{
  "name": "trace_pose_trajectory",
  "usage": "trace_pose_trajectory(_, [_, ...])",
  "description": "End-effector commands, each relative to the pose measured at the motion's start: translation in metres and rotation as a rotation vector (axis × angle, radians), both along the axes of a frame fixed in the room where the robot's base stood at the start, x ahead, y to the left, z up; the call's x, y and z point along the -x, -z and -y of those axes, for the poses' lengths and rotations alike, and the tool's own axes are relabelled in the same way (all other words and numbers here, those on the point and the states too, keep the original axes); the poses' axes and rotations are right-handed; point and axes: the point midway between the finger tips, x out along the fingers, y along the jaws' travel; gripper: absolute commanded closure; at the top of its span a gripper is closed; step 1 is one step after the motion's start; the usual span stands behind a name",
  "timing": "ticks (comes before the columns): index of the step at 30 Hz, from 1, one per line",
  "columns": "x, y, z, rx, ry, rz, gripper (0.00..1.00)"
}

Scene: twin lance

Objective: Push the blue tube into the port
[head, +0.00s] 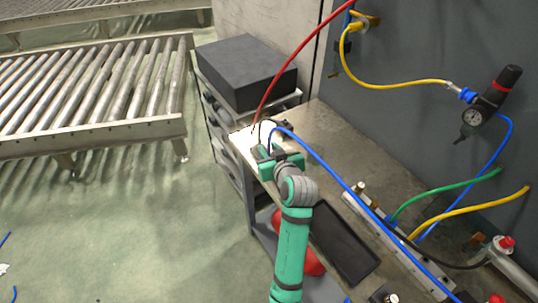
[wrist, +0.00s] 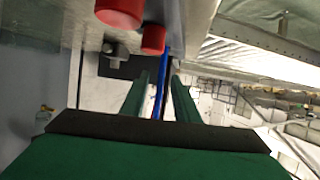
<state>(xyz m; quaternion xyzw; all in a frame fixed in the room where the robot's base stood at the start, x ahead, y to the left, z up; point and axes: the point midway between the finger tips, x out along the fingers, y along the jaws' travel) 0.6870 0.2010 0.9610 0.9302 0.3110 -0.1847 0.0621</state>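The blue tube (head: 350,188) is long and thin. It arcs from my gripper (head: 275,152) down to the right across the bench in the head view. My gripper is over the bench's far left end, beside a pale bright patch. In the wrist view the two green fingers of my gripper (wrist: 163,82) point away from the camera, and the blue tube (wrist: 161,84) runs between them. I cannot tell whether the fingers press on it. The tube's tip is hidden at the gripper. I cannot make out the port for certain.
A metal manifold (head: 388,240) and a black tray (head: 343,240) lie on the bench. A red tube (head: 285,72) rises behind my gripper. A dark block (head: 247,72) stands on a side cabinet. Two red caps show in the wrist view, the larger one (wrist: 120,10) at the top.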

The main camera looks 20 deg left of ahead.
Motion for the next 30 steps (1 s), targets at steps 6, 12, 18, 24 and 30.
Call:
trace_pose_trajectory(6, [0.0, 0.0, 0.0, 0.0, 0.0, 0.0, 1.0])
trace_pose_trajectory(12, [0.0, 0.0, 0.001, 0.0, 0.001, -0.001, 1.0])
trace_pose_trajectory(18, [0.001, -0.003, -0.004, 0.001, -0.006, 0.001, 1.0])
trace_pose_trajectory(24, [0.0, -0.02, -0.002, 0.0, -0.003, 0.002, 1.0])
trace_pose_trajectory(30, [0.014, -0.053, 0.01, 0.0, 0.001, 0.005, 1.0])
